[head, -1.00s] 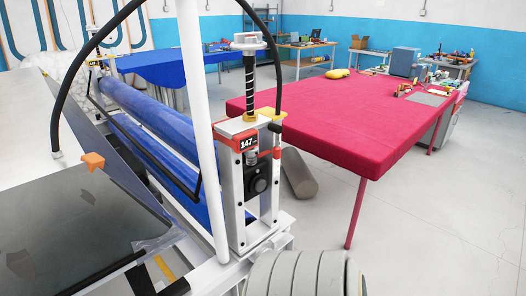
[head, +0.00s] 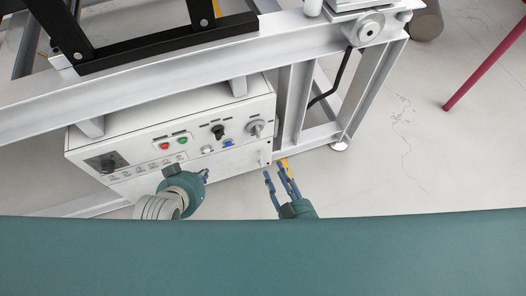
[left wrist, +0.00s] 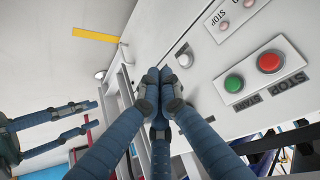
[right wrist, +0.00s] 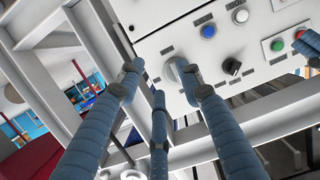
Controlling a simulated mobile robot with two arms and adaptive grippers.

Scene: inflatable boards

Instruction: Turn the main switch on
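A white control box (head: 190,135) hangs under the machine frame in the head view. A grey rotary knob (head: 256,128) sits at its right end; no label reading main switch is legible. The knob also shows between the fingers in the right wrist view (right wrist: 178,68), partly covered by one finger. My right gripper (head: 276,168) is open and empty, just in front of the box's lower right corner. My left gripper (head: 205,176) is in front of the box's lower middle. Its fingertips meet in the left wrist view (left wrist: 158,78), with nothing visible between them.
A black knob (head: 218,132), blue button (head: 228,142), green button (head: 182,140) and red button (head: 164,146) share the panel. A grey metal frame (head: 340,85) stands right of the box. A red table leg (head: 485,68) is farther right.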

